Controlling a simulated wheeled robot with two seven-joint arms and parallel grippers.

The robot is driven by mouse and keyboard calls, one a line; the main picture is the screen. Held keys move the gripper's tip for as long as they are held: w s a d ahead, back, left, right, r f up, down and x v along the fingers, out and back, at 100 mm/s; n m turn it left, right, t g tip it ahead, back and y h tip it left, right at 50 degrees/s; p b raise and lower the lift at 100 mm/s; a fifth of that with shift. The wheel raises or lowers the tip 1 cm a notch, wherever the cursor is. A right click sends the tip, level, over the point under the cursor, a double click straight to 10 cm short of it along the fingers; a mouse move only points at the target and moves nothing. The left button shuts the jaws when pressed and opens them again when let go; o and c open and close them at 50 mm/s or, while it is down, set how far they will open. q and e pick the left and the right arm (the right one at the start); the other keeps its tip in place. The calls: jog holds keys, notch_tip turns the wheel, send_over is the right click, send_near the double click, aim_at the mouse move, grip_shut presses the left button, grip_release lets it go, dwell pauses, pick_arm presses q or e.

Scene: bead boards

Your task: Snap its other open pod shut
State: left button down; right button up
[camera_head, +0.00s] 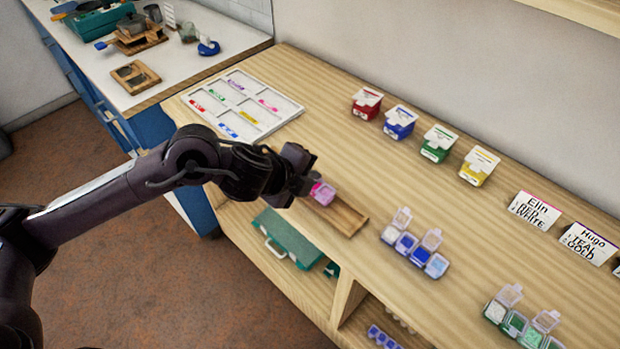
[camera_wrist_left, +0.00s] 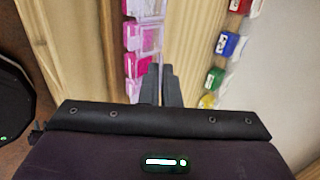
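A strip of pink bead pods (camera_head: 322,192) lies in a shallow wooden tray (camera_head: 348,217), partly hidden by my left gripper (camera_head: 308,183). In the left wrist view the strip (camera_wrist_left: 132,65) shows several pods in a row, with pale and bright pink contents. Clear pinkish lid parts show on its right side; I cannot tell which lids are open. My left gripper (camera_wrist_left: 163,70) has its fingers close together, with nothing seen between them. Its fingertips are right beside the strip; I cannot tell whether they touch it. My right gripper is not in view.
A blue pod strip (camera_head: 406,242) and a green-and-white one (camera_head: 514,323), both with raised lids, lie to the right. Red (camera_head: 367,104), blue (camera_head: 399,122), green (camera_head: 438,144) and yellow (camera_head: 479,166) boxes stand behind. A white sorting tray (camera_head: 287,109) lies at the back left.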

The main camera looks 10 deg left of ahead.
pick_arm(q)
jog(key=c, duration=2.1)
grip_release()
jog(key=o, duration=0.5)
jog(key=shift+c, duration=0.2)
